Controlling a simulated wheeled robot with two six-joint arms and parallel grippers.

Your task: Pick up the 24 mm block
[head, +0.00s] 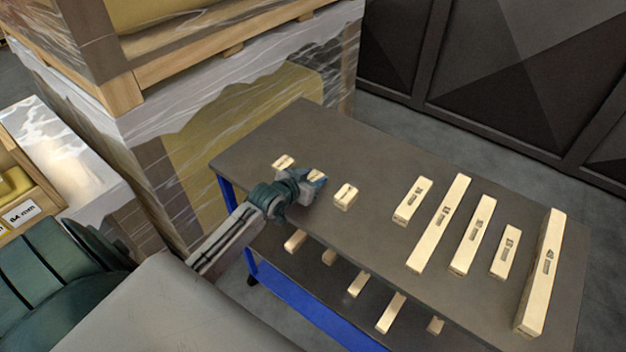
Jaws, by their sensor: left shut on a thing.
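Several pale wooden blocks of different lengths stand in a row on the dark table top. Their printed marks are too small to read, so I cannot tell by label which is the 24 mm block. My left gripper (318,181) reaches in from the left and is shut on a small block (315,175), which it partly hides. I cannot tell whether this block is lifted or still touches the table. A similar small block (284,161) stands just behind it to the left, and another small block (346,196) stands to its right. My right gripper is not in view.
Longer blocks (439,223) fill the right part of the table (300,125). More blocks (391,313) lie on the lower shelf. A wrapped pallet stack (210,150) stands close behind the table's left end. The table's back strip is clear.

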